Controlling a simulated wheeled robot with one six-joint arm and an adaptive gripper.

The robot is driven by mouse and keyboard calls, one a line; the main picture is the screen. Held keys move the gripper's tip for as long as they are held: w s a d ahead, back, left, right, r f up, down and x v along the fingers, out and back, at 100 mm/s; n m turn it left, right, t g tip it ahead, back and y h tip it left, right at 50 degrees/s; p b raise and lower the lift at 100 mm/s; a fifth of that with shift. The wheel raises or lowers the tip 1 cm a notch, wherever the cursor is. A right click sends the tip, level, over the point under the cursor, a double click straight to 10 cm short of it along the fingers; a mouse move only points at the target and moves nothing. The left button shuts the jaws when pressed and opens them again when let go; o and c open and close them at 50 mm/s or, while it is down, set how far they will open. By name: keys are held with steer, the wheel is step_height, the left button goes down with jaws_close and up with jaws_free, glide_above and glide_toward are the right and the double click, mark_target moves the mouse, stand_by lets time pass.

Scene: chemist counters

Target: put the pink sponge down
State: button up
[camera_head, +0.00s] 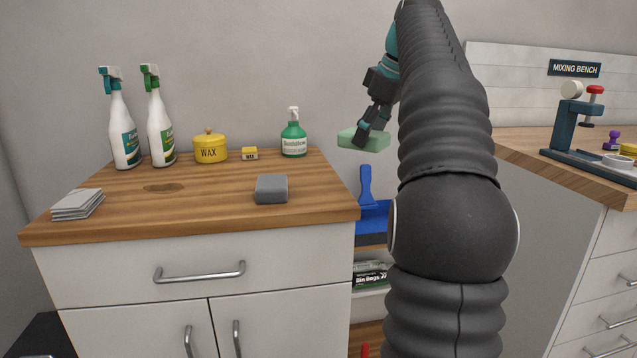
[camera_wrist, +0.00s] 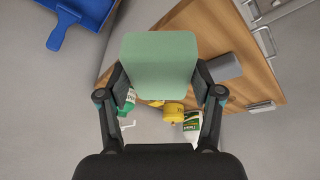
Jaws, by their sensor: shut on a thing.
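My gripper (camera_head: 372,130) is shut on a pale green sponge-like block (camera_head: 352,139). It holds the block in the air, to the right of the wooden counter (camera_head: 225,215) in the head view. In the wrist view the green block (camera_wrist: 160,65) sits between the two fingers of my gripper (camera_wrist: 160,82), with the counter (camera_wrist: 215,30) behind it. No pink sponge shows in either view; the held block looks green. A grey block (camera_head: 271,188) lies on the counter near its right front and also shows in the wrist view (camera_wrist: 222,68).
Grey cloths (camera_head: 78,204) lie front left. The counter's middle is clear. A blue dustpan (camera_head: 371,215) is right of the counter.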

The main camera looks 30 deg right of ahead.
steer(key=b, duration=0.2)
glide_above(318, 191)
steer(key=s, duration=0.2)
steer(key=f, duration=0.5)
steer(key=shift+w+d+f, duration=0.25)
steer(key=shift+d+f, duration=0.05)
steer(key=shift+f, duration=0.05)
steer(key=shift+f+b, duration=0.7)
steer(key=shift+f, duration=1.25)
steer(key=o, duration=1.2)
steer(key=p+v, duration=0.3)
steer(key=v, duration=0.9)
